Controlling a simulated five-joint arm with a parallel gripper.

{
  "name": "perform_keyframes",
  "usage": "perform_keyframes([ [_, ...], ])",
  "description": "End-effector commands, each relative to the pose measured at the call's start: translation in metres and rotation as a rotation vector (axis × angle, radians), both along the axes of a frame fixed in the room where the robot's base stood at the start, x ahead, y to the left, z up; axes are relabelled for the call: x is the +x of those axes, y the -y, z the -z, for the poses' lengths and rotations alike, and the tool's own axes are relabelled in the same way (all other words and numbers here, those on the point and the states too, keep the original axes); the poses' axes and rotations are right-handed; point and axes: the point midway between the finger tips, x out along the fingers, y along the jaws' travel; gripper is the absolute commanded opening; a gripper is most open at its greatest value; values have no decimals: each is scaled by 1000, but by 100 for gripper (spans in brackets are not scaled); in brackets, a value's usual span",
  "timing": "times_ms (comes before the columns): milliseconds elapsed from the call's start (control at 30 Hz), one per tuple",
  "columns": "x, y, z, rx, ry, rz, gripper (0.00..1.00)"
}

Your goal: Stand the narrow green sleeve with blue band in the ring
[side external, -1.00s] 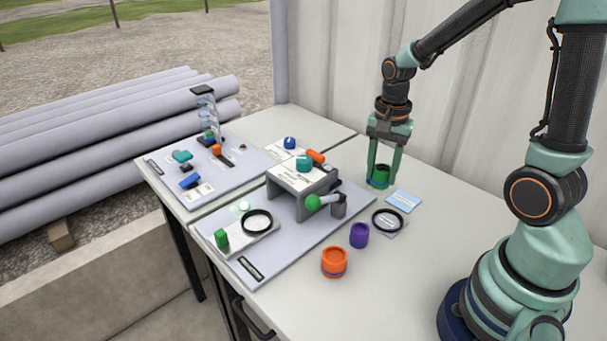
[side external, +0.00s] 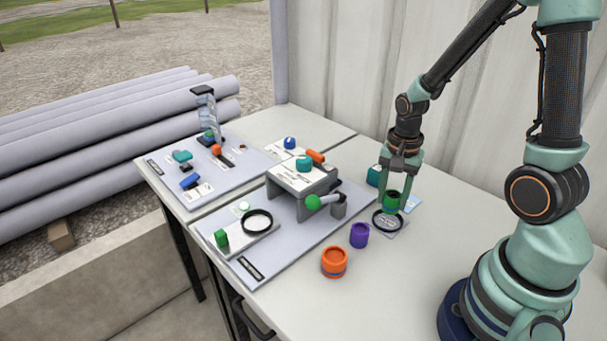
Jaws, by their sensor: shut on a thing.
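My gripper (side external: 399,190) is shut on the narrow green sleeve with blue band (side external: 392,201). The sleeve is held upright, just above or at the far edge of a black ring (side external: 375,221) on a small printed card; I cannot tell how high it is. A second black ring (side external: 257,212) lies on a grey plate on the near board, so which ring the task means is not shown.
A purple sleeve (side external: 359,235) and an orange sleeve (side external: 334,262) stand left of and nearer than the ring. The table's right side is clear.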

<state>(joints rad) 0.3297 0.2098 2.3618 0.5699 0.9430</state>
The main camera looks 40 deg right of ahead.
Motion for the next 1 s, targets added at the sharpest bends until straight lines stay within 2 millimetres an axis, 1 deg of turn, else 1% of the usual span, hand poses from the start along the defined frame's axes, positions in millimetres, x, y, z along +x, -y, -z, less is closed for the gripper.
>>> perform_keyframes([
  [100,0,0,9,1,-2,0,0],
  [400,0,0,28,1,-1,0,0],
  [600,0,0,34,0,-1,0,0],
  [933,0,0,34,0,0,0,0],
  [967,0,0,34,0,0,0,59],
  [1000,0,0,34,0,0,0,74],
])
